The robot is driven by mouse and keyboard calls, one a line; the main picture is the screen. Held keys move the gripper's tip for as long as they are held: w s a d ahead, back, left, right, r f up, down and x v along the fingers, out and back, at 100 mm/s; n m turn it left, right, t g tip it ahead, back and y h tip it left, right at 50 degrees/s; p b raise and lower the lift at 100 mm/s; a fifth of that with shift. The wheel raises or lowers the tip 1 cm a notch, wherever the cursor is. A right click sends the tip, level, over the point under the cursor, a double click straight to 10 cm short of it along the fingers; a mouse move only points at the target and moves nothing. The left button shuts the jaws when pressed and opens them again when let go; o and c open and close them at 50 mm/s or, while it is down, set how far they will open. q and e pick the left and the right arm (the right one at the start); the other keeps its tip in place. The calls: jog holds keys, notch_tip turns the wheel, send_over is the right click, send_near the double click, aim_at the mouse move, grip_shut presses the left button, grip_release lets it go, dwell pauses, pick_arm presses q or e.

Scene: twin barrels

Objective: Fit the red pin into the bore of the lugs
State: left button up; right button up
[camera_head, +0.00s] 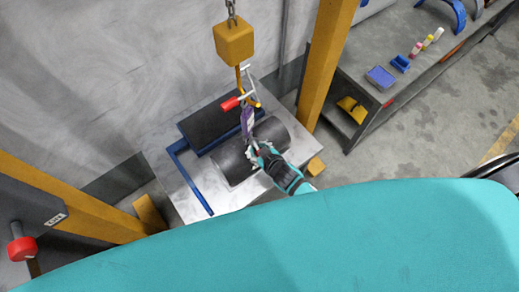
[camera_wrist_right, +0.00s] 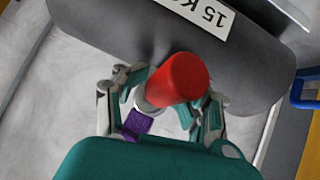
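In the right wrist view a red pin (camera_wrist_right: 178,80) with a thick red head and a pale metal collar sits between the two fingers of my right gripper (camera_wrist_right: 168,108). The fingers appear closed on it, just above a dark grey barrel (camera_wrist_right: 245,55). In the head view my right gripper (camera_head: 258,153) is at the near barrel (camera_head: 232,164), beside the lower end of a purple sling (camera_head: 247,122). The purple also shows in the wrist view (camera_wrist_right: 137,123). The lugs and their bore cannot be made out. My left gripper is not in view.
A yellow hoist block (camera_head: 234,41) hangs on a chain above the barrels. A red-ended part (camera_head: 230,103) is by its hook. A yellow post (camera_head: 325,60) and grey workbench (camera_head: 390,30) stand right.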

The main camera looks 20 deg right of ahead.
jog(key=shift+o, duration=1.2)
jog(key=shift+w+a+r, duration=0.3)
jog(key=shift+w+r, duration=0.15)
jog(key=shift+r, duration=0.1)
jog(key=shift+s, duration=0.25)
jog(key=v, duration=1.1)
jog(key=shift+s+d, duration=0.3)
jog(key=shift+s, duration=0.15)
jog(key=shift+f, duration=0.15)
